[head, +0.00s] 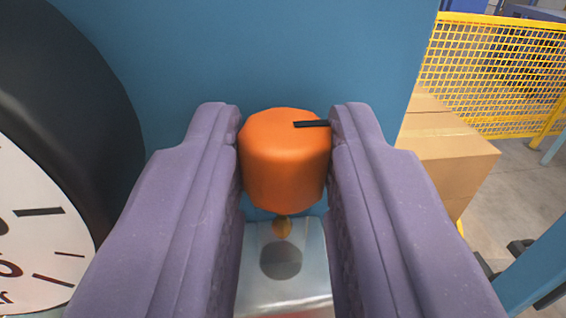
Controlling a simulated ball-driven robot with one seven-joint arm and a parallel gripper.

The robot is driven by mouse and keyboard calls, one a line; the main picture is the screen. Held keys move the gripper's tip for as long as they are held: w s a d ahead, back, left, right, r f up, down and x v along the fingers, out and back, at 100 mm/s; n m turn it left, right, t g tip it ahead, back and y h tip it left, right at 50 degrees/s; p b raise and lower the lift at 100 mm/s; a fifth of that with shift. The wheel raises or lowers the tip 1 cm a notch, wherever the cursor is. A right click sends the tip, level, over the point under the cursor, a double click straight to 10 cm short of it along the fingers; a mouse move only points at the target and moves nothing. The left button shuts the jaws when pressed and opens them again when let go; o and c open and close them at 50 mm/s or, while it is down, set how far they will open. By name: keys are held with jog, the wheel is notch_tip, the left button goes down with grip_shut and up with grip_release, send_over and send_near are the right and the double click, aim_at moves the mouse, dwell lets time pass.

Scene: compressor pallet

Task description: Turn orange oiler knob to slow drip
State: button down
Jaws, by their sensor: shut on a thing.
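The orange oiler knob (284,165) is in the middle of the head view, in front of a blue panel. A black pointer mark on its top points to the right. My gripper (285,160) has its two purple fingers on either side of the knob, shut on it. Just below the knob, an amber drop (282,226) shows above a clear oiler bowl (300,247) with a dark round spot in it. The lower part of the bowl is cut off by the frame and partly hidden by the fingers.
A large black-rimmed dial gauge (40,225) with a white face stands close on the left. The blue panel (270,50) fills the back. On the right are cardboard boxes (445,150), a yellow mesh fence (495,75) and open grey floor.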

jog(key=c, duration=1.2)
grip_release()
jog(key=shift+s, duration=0.1)
jog(key=s+p, duration=0.1)
jog(key=s, duration=0.6)
jog(key=shift+s+d, duration=0.15)
jog(key=shift+s, duration=0.15)
